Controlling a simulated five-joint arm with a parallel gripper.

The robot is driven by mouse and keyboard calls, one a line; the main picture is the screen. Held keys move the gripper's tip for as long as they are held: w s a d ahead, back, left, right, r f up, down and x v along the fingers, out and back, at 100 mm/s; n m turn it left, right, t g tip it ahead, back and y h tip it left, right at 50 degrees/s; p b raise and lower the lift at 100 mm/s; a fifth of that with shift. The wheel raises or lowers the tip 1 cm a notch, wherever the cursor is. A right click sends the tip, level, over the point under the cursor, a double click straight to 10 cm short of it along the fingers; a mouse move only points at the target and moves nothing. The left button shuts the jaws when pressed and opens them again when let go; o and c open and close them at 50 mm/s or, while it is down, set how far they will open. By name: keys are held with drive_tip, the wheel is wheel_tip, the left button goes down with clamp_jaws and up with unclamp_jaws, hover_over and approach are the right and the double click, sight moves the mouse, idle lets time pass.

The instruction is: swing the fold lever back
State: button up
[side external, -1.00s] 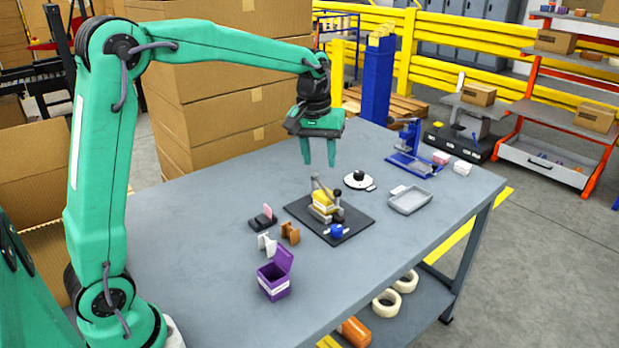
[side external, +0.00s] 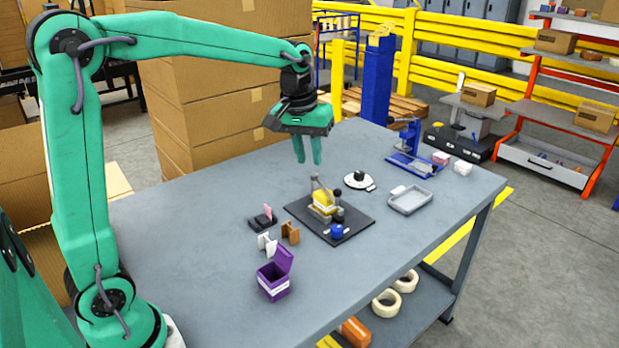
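The folder gluer sits on a black base plate (side external: 356,221) in the middle of the table. It has a yellow piece (side external: 323,201) at its centre, a blue knob (side external: 336,231) at its near side and dark round parts on its right. A grey lever (side external: 319,185) with a dark knob (side external: 338,192) stands at its top; its exact angle is hard to tell at this size. My gripper (side external: 308,160) hangs in the air above and behind the gluer, fingers pointing down. The fingers are apart with nothing between them, and touch nothing.
A purple open box (side external: 273,281), small white (side external: 267,243) and brown (side external: 290,232) pieces and a black holder (side external: 262,222) stand left of the plate. A round white item (side external: 359,180), a grey tray (side external: 410,201) and a blue press (side external: 411,150) are at the right. The table's left is clear.

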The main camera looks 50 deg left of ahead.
drive_tip(key=c, duration=0.3)
drive_tip(key=shift+f+n, duration=0.1)
drive_tip(key=shift+n, duration=0.2)
clamp_jaws()
drive_tip(key=w+a+f+n, duration=0.1)
drive_tip(key=a+f+n, duration=0.1)
drive_tip(key=n, duration=1.2)
drive_tip(key=w+a+f+n, duration=0.2)
drive_tip(key=f+n, duration=0.3)
drive_tip(key=n, duration=0.9)
drive_tip(key=shift+f, duration=0.25)
drive_tip(key=shift+a, duration=0.1)
